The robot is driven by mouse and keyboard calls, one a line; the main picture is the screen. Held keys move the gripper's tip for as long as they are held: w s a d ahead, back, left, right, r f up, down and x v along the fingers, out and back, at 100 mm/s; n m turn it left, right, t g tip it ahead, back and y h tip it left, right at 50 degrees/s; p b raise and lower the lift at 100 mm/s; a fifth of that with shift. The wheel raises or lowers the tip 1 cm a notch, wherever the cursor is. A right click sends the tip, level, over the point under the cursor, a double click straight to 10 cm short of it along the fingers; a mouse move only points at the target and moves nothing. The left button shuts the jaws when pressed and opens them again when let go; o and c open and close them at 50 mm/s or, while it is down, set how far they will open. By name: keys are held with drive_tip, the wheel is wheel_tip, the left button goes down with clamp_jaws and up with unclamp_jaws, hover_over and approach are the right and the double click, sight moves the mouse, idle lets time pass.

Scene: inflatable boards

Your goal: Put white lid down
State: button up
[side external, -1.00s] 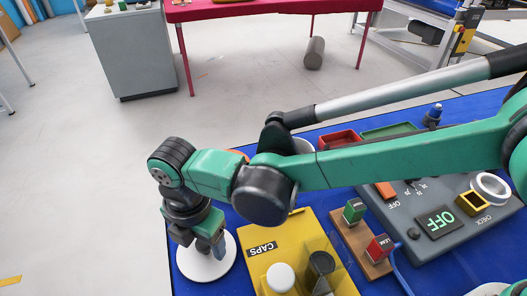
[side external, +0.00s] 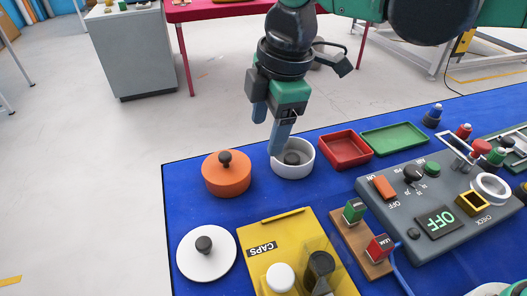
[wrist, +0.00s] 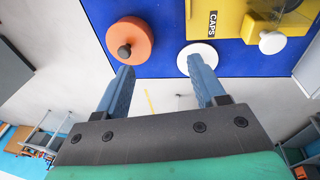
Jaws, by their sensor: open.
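The white lid (side external: 220,266) with its dark knob lies flat on the blue mat at the front left, beside the yellow CAPS box. It also shows in the wrist view (wrist: 196,48), partly hidden behind one finger. My gripper (side external: 270,129) is open and empty, well away from the lid. In the side view its fingers appear over the white pot (side external: 294,172), with one fingertip overlapping the pot's rim; I cannot tell if they touch. In the wrist view my gripper (wrist: 159,66) has its fingers spread with nothing between them.
An orange pot (side external: 226,180) with a dark knob stands left of the white pot. The yellow CAPS box (side external: 270,235), red tray (side external: 345,149), green tray (side external: 395,139) and grey control panel (side external: 440,190) sit on the mat. The mat's left edge lies close beside the lid.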

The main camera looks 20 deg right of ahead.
drive_tip(key=s+d+f+m+t, duration=0.2)
drive_tip(key=s+d+m, duration=0.1)
drive_tip(key=d+m, duration=0.6)
drive_tip(key=s+d+f+m+t+h, duration=0.1)
drive_tip(key=s+d+m+t, duration=0.2)
drive_tip(key=d+m, duration=0.6)
drive_tip(key=d, duration=0.4)
drive_tip(key=shift+d+f, duration=0.15)
drive_tip(key=shift+f, duration=0.2)
